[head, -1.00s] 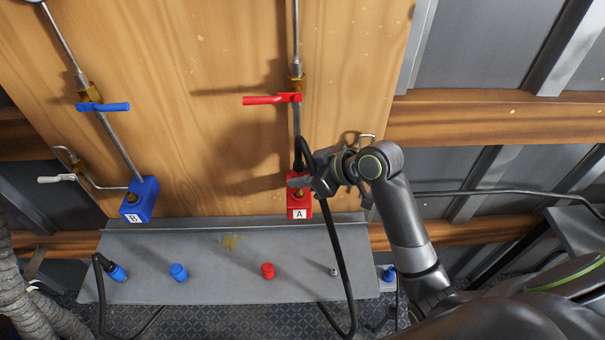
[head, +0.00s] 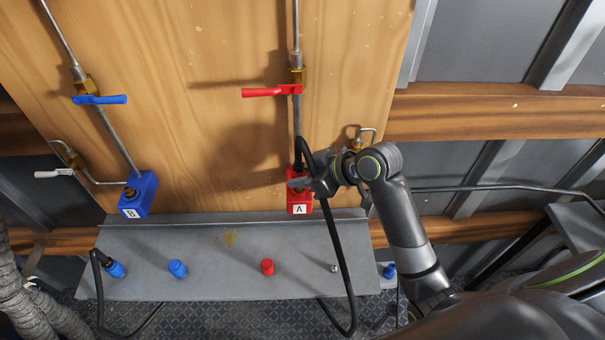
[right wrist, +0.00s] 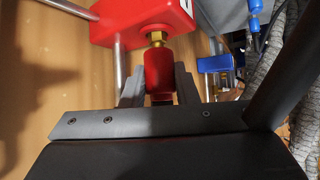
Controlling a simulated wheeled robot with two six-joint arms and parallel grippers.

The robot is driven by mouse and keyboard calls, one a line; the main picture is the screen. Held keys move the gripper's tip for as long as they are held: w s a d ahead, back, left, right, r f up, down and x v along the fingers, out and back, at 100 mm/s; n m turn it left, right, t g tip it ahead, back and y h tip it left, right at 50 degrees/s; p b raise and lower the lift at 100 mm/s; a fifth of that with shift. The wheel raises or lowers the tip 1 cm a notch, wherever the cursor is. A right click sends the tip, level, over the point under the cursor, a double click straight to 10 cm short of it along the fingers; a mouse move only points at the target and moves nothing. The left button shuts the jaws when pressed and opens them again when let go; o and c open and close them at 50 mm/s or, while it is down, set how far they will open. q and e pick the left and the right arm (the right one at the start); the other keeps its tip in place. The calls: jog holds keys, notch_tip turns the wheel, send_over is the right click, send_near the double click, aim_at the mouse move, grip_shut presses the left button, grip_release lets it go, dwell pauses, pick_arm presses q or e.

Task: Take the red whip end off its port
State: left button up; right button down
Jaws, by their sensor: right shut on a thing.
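The red block marked A (head: 300,203) sits low on the wooden board, below a red-handled valve (head: 271,91). Its brass port (right wrist: 156,38) shows in the right wrist view. The red whip end (right wrist: 160,72) is lined up with this port and meets the brass, with no clear gap. My right gripper (head: 298,183) is shut on the red whip end, one finger on each side. A black hose (head: 338,255) arches by the gripper and hangs down to the right. In the head view the gripper mostly hides the whip end. My left gripper is out of view.
A blue block marked B (head: 139,196) is at the left, under a blue-handled valve (head: 100,100). The grey shelf (head: 215,285) below holds a red cap (head: 267,267), a blue cap (head: 177,268) and a blue whip end (head: 115,269). A bent pipe (head: 367,132) is just behind my right wrist.

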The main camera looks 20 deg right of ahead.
jog(key=shift+f, duration=0.35)
jog(key=c, duration=1.1)
grip_release()
jog(key=shift+o, duration=0.2)
jog(key=shift+d, duration=0.1)
jog(key=b+v, duration=0.2)
jog(key=v, duration=1.5)
jog(key=shift+s, duration=0.15)
jog(key=shift+r, duration=0.1)
